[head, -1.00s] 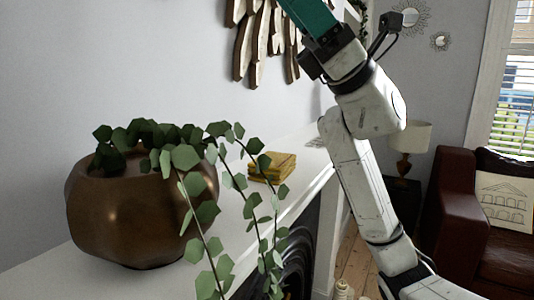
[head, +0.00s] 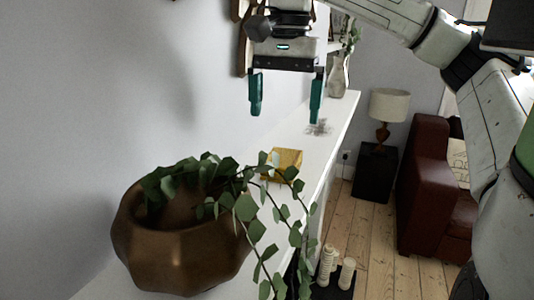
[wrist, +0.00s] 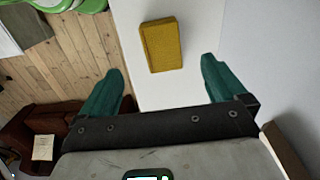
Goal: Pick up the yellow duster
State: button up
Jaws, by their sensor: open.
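The yellow duster (head: 284,162) is a folded, flat block lying on the white mantel shelf, just beyond the plant pot in the head view. Leaves cover part of its near edge there. In the wrist view the duster (wrist: 161,45) shows whole, ahead of the fingertips and between their lines. My gripper (head: 285,108) points down with its two green fingers spread wide and nothing between them. It hangs above the shelf, apart from the duster. In the wrist view my gripper (wrist: 161,82) also shows open and empty.
A bronze pot (head: 180,250) with a trailing plant (head: 245,208) stands on the near shelf (head: 334,131), its vines hanging by the duster. A glass vase (head: 339,76) stands at the far end. The wall (head: 100,110) runs close along the left.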

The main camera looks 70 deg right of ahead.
send_over(282, 157)
jog(key=f, duration=0.5)
jog(key=shift+s+a+f, duration=0.25)
jog(key=shift+s+a, duration=0.15)
jog(key=f, duration=0.1)
jog(key=f+p, duration=0.1)
jog(key=f, duration=0.2)
jog(key=shift+w+d+p, duration=0.35)
jog(key=shift+d, duration=0.05)
jog(key=shift+f, duration=0.6)
jog(key=shift+c, duration=0.4)
jog(key=c, duration=1)
jog(key=shift+r, duration=0.1)
